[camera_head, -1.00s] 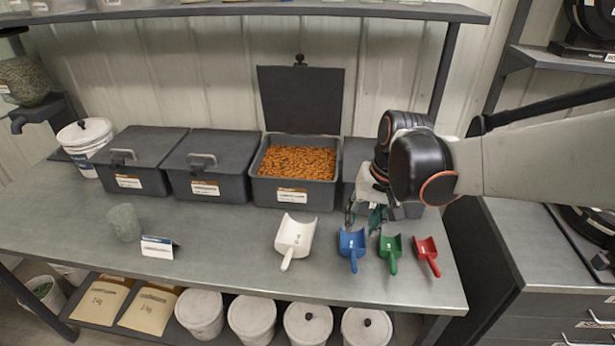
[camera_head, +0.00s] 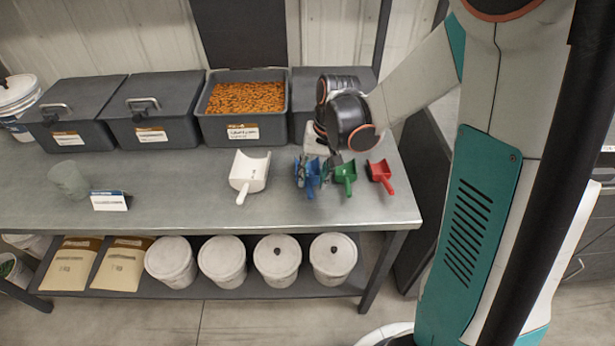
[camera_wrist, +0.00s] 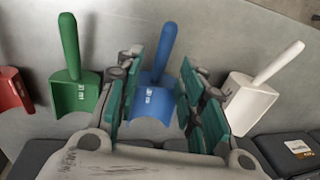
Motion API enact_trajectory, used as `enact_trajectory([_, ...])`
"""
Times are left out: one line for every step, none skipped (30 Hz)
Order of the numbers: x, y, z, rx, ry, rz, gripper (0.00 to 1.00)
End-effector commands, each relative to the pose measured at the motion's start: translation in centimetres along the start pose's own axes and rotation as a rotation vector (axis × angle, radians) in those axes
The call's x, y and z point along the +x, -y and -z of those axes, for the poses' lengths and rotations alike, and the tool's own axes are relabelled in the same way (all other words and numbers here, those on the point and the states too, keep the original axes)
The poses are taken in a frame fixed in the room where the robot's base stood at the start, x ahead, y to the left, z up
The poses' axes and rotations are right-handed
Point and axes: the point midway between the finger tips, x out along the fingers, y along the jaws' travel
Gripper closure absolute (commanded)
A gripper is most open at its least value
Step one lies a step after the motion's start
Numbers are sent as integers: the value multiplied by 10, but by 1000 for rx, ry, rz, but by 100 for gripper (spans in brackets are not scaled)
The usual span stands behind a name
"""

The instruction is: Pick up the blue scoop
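The blue scoop (camera_head: 312,175) lies on the grey bench between the white scoop and the green scoop. In the wrist view the blue scoop (camera_wrist: 157,82) lies between the two teal-padded fingers, its handle pointing up the picture. My gripper (camera_wrist: 160,85) is open, with a finger on each side of the scoop and gaps visible. In the head view my gripper (camera_head: 308,170) is over the blue scoop and partly hides it. How high the fingertips are above the bench is hard to tell.
The green scoop (camera_head: 345,176) is close on the right, with the red scoop (camera_head: 380,174) beyond it. The white scoop (camera_head: 249,174) lies to the left. An open bin (camera_head: 243,130) of orange seed stands behind.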

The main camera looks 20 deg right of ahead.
Motion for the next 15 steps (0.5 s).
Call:
enact_trajectory([2, 0, 0, 0, 0, 0, 64])
enact_trajectory([3, 0, 0, 0, 0, 0, 64])
enact_trajectory([5, 0, 0, 0, 0, 0, 64])
enact_trajectory([7, 0, 0, 0, 0, 0, 64])
enact_trajectory([10, 0, 0, 0, 0, 0, 64])
enact_trajectory([15, 0, 1, 0, 0, 0, 64])
enact_trajectory([19, 0, 1, 0, 0, 0, 64])
enact_trajectory([24, 0, 1, 0, 0, 0, 64])
enact_trajectory([30, 0, 1, -1, 0, 0, 64])
enact_trajectory([35, 0, 1, -1, 0, 0, 64])
enact_trajectory([39, 0, 1, -1, 0, 0, 64])
enact_trajectory([45, 0, 1, -1, 0, 0, 64])
enact_trajectory([48, 0, 1, -1, 0, 0, 64])
enact_trajectory([51, 0, 1, -1, 0, 0, 64])
enact_trajectory([53, 0, 1, -1, 0, 0, 64])
